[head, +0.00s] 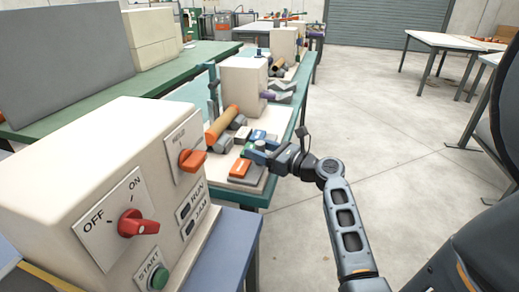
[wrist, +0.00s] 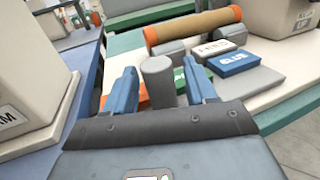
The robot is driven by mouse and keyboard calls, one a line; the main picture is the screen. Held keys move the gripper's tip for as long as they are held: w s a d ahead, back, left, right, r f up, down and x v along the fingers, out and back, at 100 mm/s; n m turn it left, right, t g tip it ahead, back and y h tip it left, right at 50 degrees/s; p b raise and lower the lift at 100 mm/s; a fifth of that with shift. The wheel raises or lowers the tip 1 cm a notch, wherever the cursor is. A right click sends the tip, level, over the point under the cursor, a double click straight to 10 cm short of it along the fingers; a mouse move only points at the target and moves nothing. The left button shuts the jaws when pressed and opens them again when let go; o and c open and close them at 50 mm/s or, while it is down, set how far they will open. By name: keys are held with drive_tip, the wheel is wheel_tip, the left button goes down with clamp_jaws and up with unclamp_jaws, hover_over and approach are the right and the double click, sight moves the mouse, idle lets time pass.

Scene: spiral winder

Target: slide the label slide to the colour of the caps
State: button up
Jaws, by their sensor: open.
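A brown tube with bright orange end caps (head: 222,124) lies across grey supports; it also shows in the wrist view (wrist: 195,27). In front of it is a row of coloured label blocks: an orange block (head: 240,168), a green block (wrist: 179,80), a white block (wrist: 213,47) and a blue block (wrist: 231,63) with lettering. A grey upright round knob (wrist: 158,83), perhaps the label slide's handle, stands by the green and orange blocks. My gripper (wrist: 160,68) is open, one blue finger on each side of the knob. Contact cannot be told. My gripper (head: 262,152) hides the knob in the head view.
A cream control box (head: 90,175) with a red OFF/ON knob (head: 138,223), an orange selector (head: 192,160) and a green START button (head: 159,278) stands at near left. Another cream box (head: 243,85) stands behind the tube. Open floor (head: 400,150) lies right of the bench.

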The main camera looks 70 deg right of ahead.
drive_tip(key=shift+w, duration=0.1)
clamp_jaws()
idle(0.5)
